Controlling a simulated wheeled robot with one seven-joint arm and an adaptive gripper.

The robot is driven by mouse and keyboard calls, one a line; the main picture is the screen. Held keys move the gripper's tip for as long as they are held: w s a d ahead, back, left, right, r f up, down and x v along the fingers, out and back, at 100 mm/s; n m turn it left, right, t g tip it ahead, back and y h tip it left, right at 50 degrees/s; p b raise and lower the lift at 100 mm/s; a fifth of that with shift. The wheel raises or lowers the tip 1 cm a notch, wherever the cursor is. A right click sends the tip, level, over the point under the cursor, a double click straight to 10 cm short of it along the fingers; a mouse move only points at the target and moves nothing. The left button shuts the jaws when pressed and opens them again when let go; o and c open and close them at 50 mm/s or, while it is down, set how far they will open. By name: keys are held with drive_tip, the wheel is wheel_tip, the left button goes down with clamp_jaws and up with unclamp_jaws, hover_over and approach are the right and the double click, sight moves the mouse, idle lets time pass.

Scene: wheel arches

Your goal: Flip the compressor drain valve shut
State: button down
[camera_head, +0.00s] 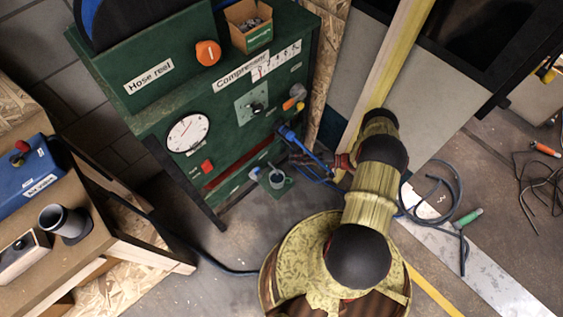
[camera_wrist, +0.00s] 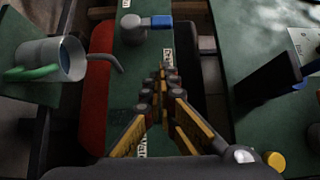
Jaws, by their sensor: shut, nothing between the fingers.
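A small grey valve fitting with a blue end (camera_wrist: 148,22) shows at the top of the wrist view, on the green compressor panel (camera_head: 240,150). I take it for the drain valve, though its label (camera_wrist: 167,58) is too small to read surely. Whether it is open or shut I cannot tell. My gripper (camera_wrist: 163,75) is shut and empty, its fingertips in front of the panel, below the fitting in the wrist view and apart from it.
A red bar (camera_wrist: 97,90) runs beside my fingers. A black part (camera_wrist: 268,82) juts in at right.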

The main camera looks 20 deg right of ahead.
sight(256, 172)
drive_tip(key=b+x, duration=0.2)
drive_tip(key=x, duration=0.7)
drive_tip(key=shift+w+a, duration=0.1)
drive_tip(key=shift+a, duration=0.25)
drive_tip(key=shift+s+a, duration=0.25)
drive_tip(key=shift+a, duration=0.25)
drive_tip(key=shift+s+a, duration=0.25)
drive_tip(key=shift+a, duration=0.25)
drive_tip(key=shift+s+a+b, duration=0.25)
drive_tip(key=shift+a+b, duration=0.15)
drive_tip(key=shift+a, duration=0.25)
drive_tip(key=shift+a+r+n+p, duration=0.1)
drive_tip(key=shift+r+n+p, duration=0.2)
drive_tip(key=shift+p, duration=0.15)
drive_tip(key=shift+h, duration=0.4)
